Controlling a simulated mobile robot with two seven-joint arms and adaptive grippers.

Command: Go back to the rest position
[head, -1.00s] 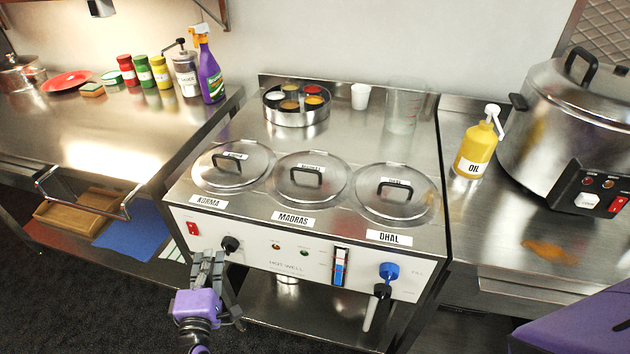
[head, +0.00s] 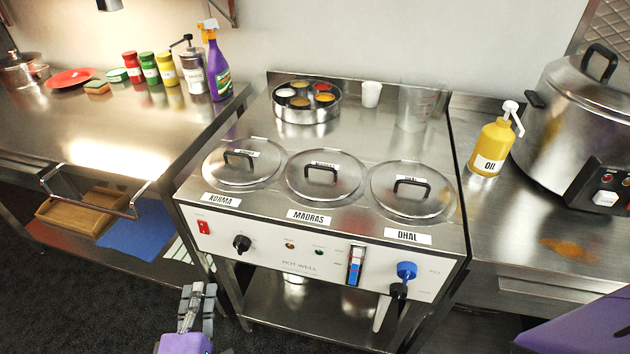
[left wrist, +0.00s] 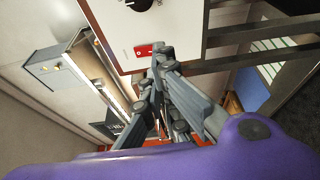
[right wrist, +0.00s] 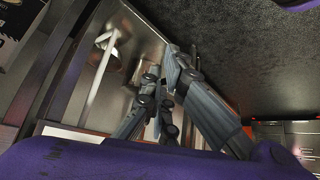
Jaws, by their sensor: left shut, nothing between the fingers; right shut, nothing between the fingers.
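My left gripper (head: 197,300) is at the bottom of the head view, in front of and below the hot-well unit (head: 330,258), apart from its front panel. It is shut and empty; it also shows shut in the left wrist view (left wrist: 160,60), with the unit's red switch (left wrist: 143,50) beyond it. My right gripper shows in the right wrist view (right wrist: 172,65), shut and empty, low near a steel shelf (right wrist: 115,60) and the dark floor. The right fingers are out of the head view; only a purple part of my arm shows at the lower right there.
The hot well carries three lidded pots, the Madras lid (head: 322,180) in the middle, and a spice tin (head: 306,103). A drawer handle (head: 95,205) juts out at left. An oil bottle (head: 492,145) stands on the right counter. Dark floor (head: 90,300) is free at lower left.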

